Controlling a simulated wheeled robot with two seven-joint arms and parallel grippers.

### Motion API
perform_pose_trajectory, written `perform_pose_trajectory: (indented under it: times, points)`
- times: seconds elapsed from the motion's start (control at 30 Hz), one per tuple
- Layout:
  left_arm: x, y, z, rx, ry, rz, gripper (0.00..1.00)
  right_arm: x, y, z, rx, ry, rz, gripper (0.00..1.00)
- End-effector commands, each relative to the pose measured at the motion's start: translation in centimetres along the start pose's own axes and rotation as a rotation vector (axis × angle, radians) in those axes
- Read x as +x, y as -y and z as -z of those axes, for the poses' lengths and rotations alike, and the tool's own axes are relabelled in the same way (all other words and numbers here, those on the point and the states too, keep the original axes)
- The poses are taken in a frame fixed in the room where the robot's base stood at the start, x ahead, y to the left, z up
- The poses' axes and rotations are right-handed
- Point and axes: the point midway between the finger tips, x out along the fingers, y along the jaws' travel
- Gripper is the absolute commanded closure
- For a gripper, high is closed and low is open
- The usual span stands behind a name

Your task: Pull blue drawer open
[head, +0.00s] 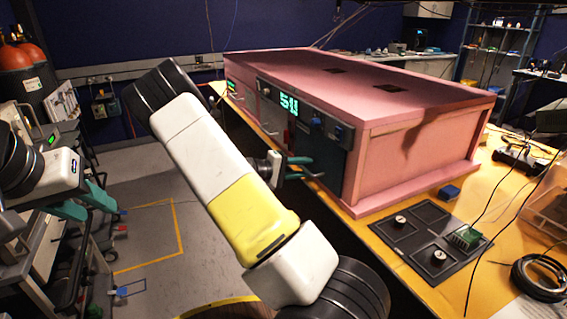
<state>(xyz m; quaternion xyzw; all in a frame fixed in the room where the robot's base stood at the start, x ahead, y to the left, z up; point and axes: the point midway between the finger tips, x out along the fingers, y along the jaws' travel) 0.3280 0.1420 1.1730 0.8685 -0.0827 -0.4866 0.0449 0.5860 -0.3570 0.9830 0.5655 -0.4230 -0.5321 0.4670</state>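The pink foam enclosure (400,95) stands on the wooden table, its front facing left. A dark blue front panel (330,163), which looks like the blue drawer, sits below a strip with a green display. Its handle cannot be made out. My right arm hides part of the enclosure's front. My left gripper (103,210) is at the far left, well away from the enclosure, its teal fingers spread and empty.
A cable coil (540,275) lies at lower right. A cart (75,270) stands at left.

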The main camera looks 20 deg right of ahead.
Motion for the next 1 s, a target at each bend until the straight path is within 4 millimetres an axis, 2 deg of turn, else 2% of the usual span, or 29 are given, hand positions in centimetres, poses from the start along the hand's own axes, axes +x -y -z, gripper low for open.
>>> perform_pose_trajectory:
  times: [0.23,0.4,1.0]
  points:
    - [0.0,0.0,0.0,0.0,0.0,0.0,0.64,0.07,0.0,0.02,0.0,0.0,0.0,0.69]
    - [0.0,0.0,0.0,0.0,0.0,0.0,0.64,0.06,0.0,0.02,0.0,0.0,0.0,1.0]
    - [0.0,0.0,0.0,0.0,0.0,0.0,0.64,0.04,0.03,0.01,0.0,0.0,0.001,1.0]
